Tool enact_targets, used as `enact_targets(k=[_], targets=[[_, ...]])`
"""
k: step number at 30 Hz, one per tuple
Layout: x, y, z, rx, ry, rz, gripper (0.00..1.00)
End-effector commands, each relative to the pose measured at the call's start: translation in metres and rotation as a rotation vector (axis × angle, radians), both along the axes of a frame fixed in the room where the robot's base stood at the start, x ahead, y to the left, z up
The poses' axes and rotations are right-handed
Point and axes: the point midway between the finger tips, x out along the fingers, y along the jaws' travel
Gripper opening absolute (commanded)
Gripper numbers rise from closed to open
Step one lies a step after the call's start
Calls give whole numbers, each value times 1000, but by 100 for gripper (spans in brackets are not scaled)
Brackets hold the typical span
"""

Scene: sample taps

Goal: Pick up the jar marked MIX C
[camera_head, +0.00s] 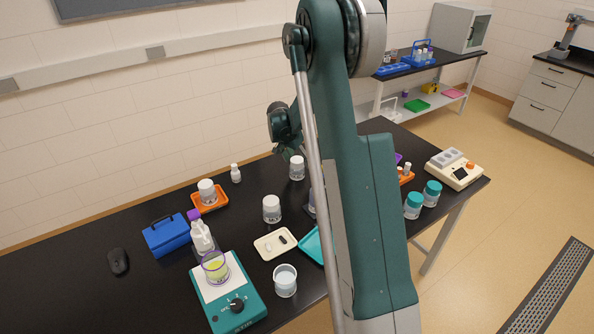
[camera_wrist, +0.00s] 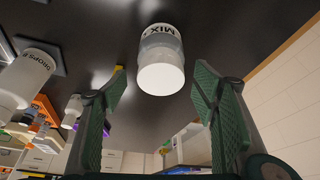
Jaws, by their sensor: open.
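In the wrist view, a clear jar with a white lid (camera_wrist: 162,78) and a label reading MIX stands beyond my fingertips. The letter after MIX cannot be read. My gripper (camera_wrist: 158,88) is open and empty, its green-padded fingers on either side of the jar's line but short of it. In the head view, my gripper (camera_head: 285,138) hangs above and slightly left of a white-lidded jar (camera_head: 297,170) near the back of the black bench, likely the same jar. Other white-lidded jars stand at the middle (camera_head: 272,210) and in an orange tray (camera_head: 222,201); their labels are unreadable here.
A white-capped container marked DROPS (camera_wrist: 27,78) is left in the wrist view. The bench also holds a small white bottle (camera_head: 235,173), blue case (camera_head: 167,235), teal stirrer (camera_head: 240,308), cream tray (camera_head: 262,253) and teal-lidded jars (camera_head: 413,207). My arm hides part of the bench.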

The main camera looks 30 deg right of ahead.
Motion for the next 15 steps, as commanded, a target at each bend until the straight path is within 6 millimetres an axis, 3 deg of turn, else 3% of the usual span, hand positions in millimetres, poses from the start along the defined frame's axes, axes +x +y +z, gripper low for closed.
enact_targets(k=[6,15], targets=[[1,-4,-11,0,0,0,59],[1,-4,-12,0,0,0,59]])
